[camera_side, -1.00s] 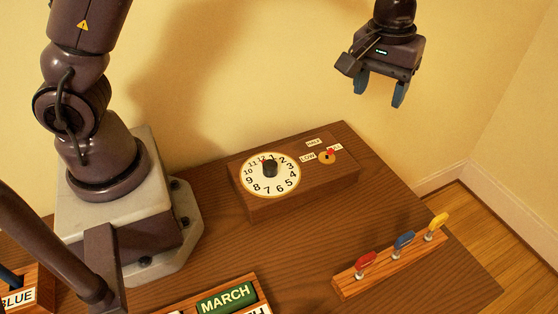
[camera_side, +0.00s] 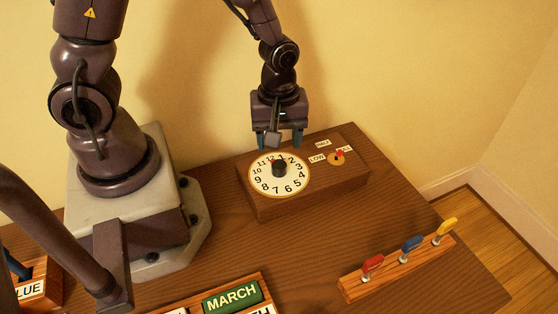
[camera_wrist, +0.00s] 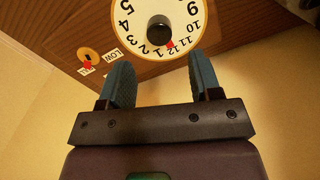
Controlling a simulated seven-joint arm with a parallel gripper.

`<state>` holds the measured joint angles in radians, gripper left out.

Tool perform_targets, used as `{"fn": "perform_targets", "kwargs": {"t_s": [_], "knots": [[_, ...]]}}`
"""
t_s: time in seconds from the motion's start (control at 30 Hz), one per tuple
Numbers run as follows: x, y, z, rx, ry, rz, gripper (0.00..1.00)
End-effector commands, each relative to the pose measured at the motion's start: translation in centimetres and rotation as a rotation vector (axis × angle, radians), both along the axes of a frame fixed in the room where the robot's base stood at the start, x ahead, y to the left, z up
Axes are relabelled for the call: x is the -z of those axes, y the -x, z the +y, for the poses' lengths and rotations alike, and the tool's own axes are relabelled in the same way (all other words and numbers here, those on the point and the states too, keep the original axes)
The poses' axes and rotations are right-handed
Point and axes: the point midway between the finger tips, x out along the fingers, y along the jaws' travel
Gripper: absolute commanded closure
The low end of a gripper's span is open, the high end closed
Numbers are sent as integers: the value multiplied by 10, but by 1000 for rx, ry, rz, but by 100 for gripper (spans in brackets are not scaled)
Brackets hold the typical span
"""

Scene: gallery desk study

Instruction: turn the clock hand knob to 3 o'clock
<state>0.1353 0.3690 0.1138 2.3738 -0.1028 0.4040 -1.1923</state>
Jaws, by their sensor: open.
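The clock dial (camera_side: 262,185) is white with black numbers and a gold rim, set on a wooden box. Its black knob (camera_side: 279,169) stands in the middle, and the wrist view also shows this knob (camera_wrist: 159,29), upside down. A red mark (camera_wrist: 170,45) lies by the 12. My gripper (camera_side: 280,140) is open and empty, pointing down just behind and above the knob in the side view. In the wrist view its blue fingers (camera_wrist: 160,65) are spread, with the knob beyond their tips and not between them.
A small dial (camera_side: 338,158) with a red pointer and LOW, HALF and partly hidden labels sits right of the clock on the same box. A MARCH block (camera_side: 232,298) is at the front.

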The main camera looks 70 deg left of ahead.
Motion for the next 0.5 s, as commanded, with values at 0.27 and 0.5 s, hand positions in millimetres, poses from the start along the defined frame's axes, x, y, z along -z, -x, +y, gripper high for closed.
{"fn": "perform_targets", "kwargs": {"t_s": [0.27,0.5], "knots": [[47,0,0,0,0,3,42],[65,0,0,2,0,-1,42]]}}
